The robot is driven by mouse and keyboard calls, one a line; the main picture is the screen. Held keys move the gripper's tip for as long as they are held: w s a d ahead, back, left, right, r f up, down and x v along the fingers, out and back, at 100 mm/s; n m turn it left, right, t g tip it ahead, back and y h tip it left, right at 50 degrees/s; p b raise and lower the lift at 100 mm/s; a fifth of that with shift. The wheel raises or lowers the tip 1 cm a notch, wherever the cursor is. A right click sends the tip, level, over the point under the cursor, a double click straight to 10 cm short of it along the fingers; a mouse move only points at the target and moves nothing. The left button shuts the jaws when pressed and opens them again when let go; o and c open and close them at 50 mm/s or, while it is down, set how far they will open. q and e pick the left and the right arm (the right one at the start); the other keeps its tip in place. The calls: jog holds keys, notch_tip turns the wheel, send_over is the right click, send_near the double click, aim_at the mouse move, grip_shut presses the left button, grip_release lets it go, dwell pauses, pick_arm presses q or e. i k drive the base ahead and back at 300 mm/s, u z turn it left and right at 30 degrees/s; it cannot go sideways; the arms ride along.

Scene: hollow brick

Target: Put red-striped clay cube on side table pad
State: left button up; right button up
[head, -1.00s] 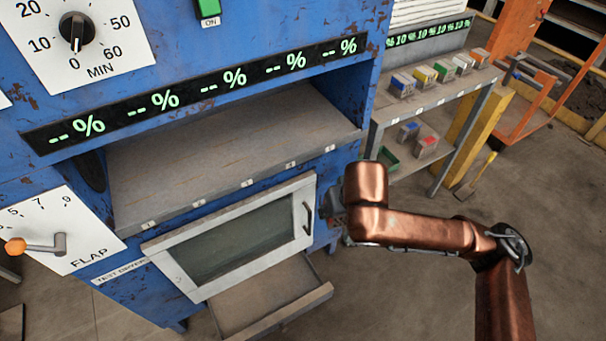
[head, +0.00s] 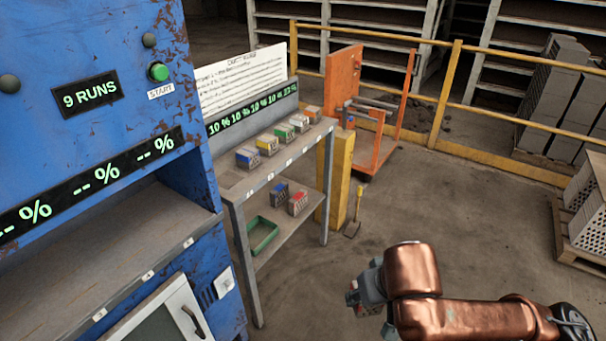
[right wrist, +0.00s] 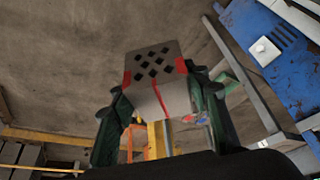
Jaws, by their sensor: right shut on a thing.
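My right gripper (head: 366,298) is at the lower middle of the head view, shut on the red-striped clay cube (head: 353,299), which is mostly hidden there. In the right wrist view the grey cube (right wrist: 152,66) shows dark holes, red corner marks and a red line, held between both dark fingers (right wrist: 157,97). The side table (head: 233,184) stands left of the gripper, apart from it. Its top carries several blocks with coloured marks, and its left end is bare. Any pad there is too small to make out. My left gripper is not in view.
The table's lower shelf (head: 285,236) holds a green tray (head: 263,235), a blue-marked block (head: 279,193) and a red-marked block (head: 297,204). A blue machine (head: 110,45) with an open door stands left. A yellow post (head: 341,180) is behind the table. The floor between is clear.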

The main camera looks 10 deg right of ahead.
aim_at(226, 180)
jog(key=z, duration=1.5)
jog(key=i, duration=1.75)
jog(key=u, duration=3.5)
